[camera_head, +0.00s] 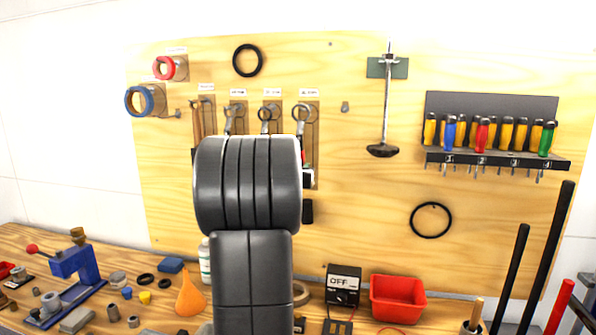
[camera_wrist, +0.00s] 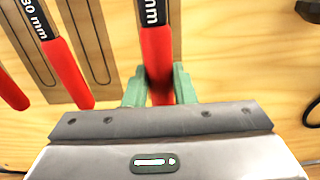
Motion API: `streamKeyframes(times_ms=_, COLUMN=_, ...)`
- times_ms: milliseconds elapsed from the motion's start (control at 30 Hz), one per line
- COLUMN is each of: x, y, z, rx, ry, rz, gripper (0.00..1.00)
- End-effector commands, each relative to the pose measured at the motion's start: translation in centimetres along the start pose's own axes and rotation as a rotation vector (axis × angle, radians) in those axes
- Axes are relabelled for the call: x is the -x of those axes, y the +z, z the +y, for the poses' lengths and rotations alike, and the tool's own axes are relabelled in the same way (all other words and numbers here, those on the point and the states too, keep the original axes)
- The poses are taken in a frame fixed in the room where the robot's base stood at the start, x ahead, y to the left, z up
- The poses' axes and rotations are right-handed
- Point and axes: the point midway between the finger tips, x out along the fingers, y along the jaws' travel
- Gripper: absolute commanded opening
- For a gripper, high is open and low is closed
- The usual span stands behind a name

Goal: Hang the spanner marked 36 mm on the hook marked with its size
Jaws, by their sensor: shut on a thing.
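My gripper (camera_wrist: 158,88) is shut on the red handle of a spanner (camera_wrist: 157,52) in the wrist view. The black band above the handle shows only "mm"; its number is cut off. Another red-handled spanner marked 30 mm (camera_wrist: 62,62) is to its left. In the head view, the rightmost spanner's ring (camera_head: 303,112) is at the rightmost of several labelled backing strips. Whether it rests on the hook is too small to tell. My arm hides most of the spanners' lower parts and my gripper there. The size labels are unreadable.
Empty spanner outlines (camera_wrist: 95,45) show between the two red handles. A hanging T-handled tool (camera_head: 384,110) and a screwdriver rack (camera_head: 497,159) are on the board to the right. A red bin (camera_head: 398,300) and a box marked OFF (camera_head: 343,284) stand on the bench below.

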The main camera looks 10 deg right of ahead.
Motion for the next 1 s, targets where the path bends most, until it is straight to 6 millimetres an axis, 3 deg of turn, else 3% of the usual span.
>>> streamKeyframes(times_ms=500, x=-2.9, y=-0.7, z=-0.1, rx=-0.001, ry=-0.001, rz=-0.001, gripper=0.0)
streamKeyframes(times_ms=1000, x=-3.5, y=-1.0, z=0.0, rx=0.0, ry=-0.001, rz=-0.001, gripper=0.0)
